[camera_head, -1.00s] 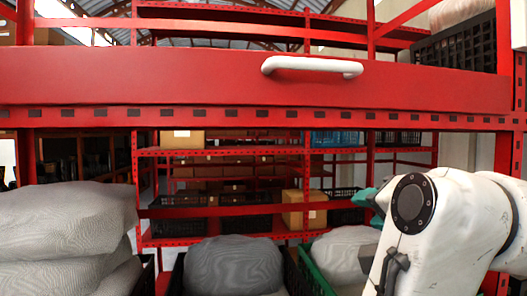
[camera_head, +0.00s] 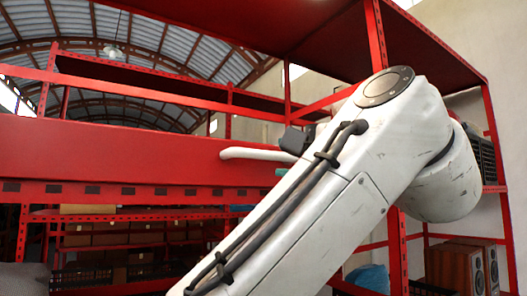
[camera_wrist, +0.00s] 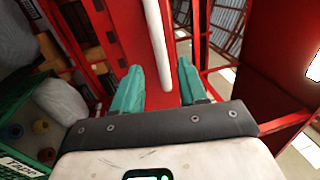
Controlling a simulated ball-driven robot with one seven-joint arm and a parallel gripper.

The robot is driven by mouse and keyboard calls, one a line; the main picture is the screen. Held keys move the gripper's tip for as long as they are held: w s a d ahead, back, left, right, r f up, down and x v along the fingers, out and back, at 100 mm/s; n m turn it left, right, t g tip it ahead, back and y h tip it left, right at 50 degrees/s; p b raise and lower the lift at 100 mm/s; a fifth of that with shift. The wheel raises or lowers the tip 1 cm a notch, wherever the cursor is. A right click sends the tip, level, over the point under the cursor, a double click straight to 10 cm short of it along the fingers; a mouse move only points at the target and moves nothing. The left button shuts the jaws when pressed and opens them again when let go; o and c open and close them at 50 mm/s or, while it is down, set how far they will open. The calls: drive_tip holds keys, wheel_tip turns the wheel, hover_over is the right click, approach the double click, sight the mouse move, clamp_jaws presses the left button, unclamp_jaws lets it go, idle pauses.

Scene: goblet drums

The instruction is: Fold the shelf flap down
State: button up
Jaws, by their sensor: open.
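The shelf flap (camera_head: 100,150) is a long red panel standing upright along the front of the red shelf, with a white bar handle (camera_head: 240,153). My gripper is at the handle's right end in the head view, mostly hidden behind my white arm; one teal fingertip shows there. In the wrist view my gripper (camera_wrist: 160,72) is open, with two teal fingers. The white handle (camera_wrist: 156,40) runs between the fingers there, with no clear contact on either side. The red flap (camera_wrist: 118,30) shows behind it. I cannot tell how deep the handle sits between the fingers.
Red shelf boards (camera_head: 260,25) and a red post (camera_head: 376,45) stand above and right of the flap. Wooden speakers (camera_head: 455,268) sit at lower right. Boxes stand on racks beyond. A green crate (camera_wrist: 20,130) with coloured items is at left in the wrist view.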

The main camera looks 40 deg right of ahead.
sight(270, 157)
drive_tip(key=p+x, duration=0.2)
drive_tip(key=x, duration=0.5)
drive_tip(key=shift+w+d, duration=0.15)
drive_tip(key=shift+w, duration=0.1)
clamp_jaws()
idle(0.3)
